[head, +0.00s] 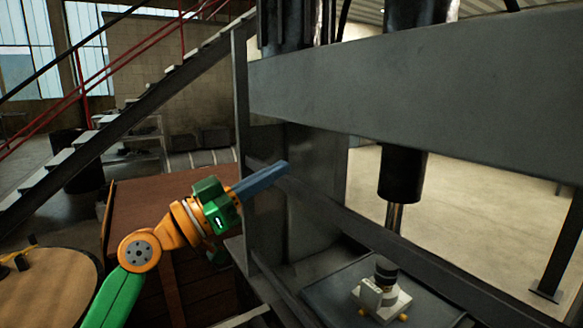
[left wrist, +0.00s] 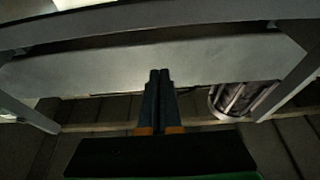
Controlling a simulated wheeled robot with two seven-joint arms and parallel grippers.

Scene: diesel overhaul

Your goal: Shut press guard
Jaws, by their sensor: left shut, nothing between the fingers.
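The press (head: 420,100) fills the right of the head view, with a wide grey crossbeam and a black ram (head: 402,175) pointing down. A thin grey frame, with an upright (head: 241,110) at the left and a slanting rail (head: 400,245) across the front, looks like the guard; I cannot tell how far it is shut. My left gripper (head: 284,168) is shut and empty, its fingers reaching across the upright in the picture. Contact cannot be told. In the left wrist view the shut fingers (left wrist: 159,74) point at a pale grey panel (left wrist: 90,70). My right gripper is out of view.
A small pale block with a dark round top (head: 384,295) sits under the ram. A brown wooden cabinet (head: 150,215) and a round wooden top (head: 50,290) stand at the left. Stairs with red rails (head: 110,140) rise behind. Floor shows beyond the press.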

